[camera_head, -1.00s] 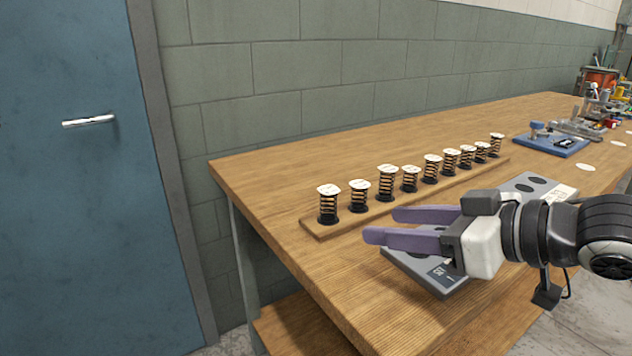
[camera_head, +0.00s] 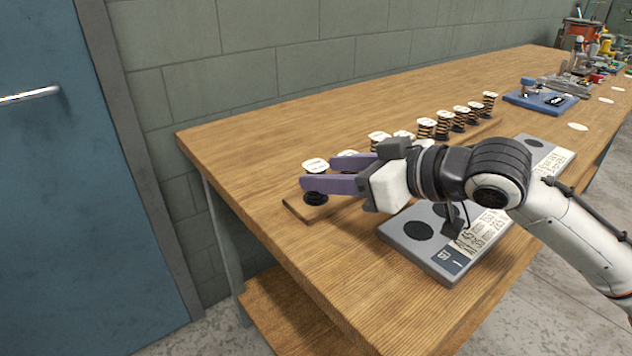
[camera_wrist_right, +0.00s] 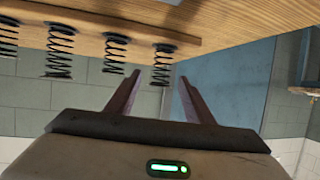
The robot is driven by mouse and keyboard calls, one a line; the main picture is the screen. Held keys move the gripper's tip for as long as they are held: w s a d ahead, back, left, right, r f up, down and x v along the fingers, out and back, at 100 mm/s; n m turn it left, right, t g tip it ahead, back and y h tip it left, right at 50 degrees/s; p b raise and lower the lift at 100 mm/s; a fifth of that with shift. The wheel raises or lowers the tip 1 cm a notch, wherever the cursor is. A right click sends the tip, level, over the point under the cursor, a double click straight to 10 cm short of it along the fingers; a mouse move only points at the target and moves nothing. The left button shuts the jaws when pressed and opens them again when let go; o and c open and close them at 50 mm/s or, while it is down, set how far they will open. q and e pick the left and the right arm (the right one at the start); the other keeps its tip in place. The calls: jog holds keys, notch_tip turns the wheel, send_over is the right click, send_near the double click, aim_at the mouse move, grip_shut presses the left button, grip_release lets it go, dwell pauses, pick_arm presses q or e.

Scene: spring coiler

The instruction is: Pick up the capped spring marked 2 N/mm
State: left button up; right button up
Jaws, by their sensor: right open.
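Several black coil springs with white caps stand upright in a row on a wooden strip (camera_head: 292,207). The cap markings are too small to read, so I cannot tell which is 2 N/mm. My right gripper (camera_head: 318,173) is open and empty at the row's left end. Its near finger crosses in front of the leftmost spring (camera_head: 315,165), hiding its coils; the cap and base show. The gripper also hides much of the neighbouring springs. In the right wrist view, that end spring (camera_wrist_right: 163,62) appears between the fingertips (camera_wrist_right: 160,78), inverted. My left gripper is out of view.
A grey plate (camera_head: 400,245) with dark round spots and printed labels lies in front of the row, under my right arm. A blue fixture (camera_head: 541,101) and assorted tools (camera_head: 590,50) stand farther right. The table's left end is clear.

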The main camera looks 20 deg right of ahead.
aim_at(324, 171)
jog(key=x, duration=0.3)
jog(key=shift+w+a+f, duration=0.1)
jog(key=shift+w+a, duration=0.05)
jog(key=shift+a, duration=0.05)
jog(key=shift+c, duration=0.2)
jog(key=c, duration=1.1)
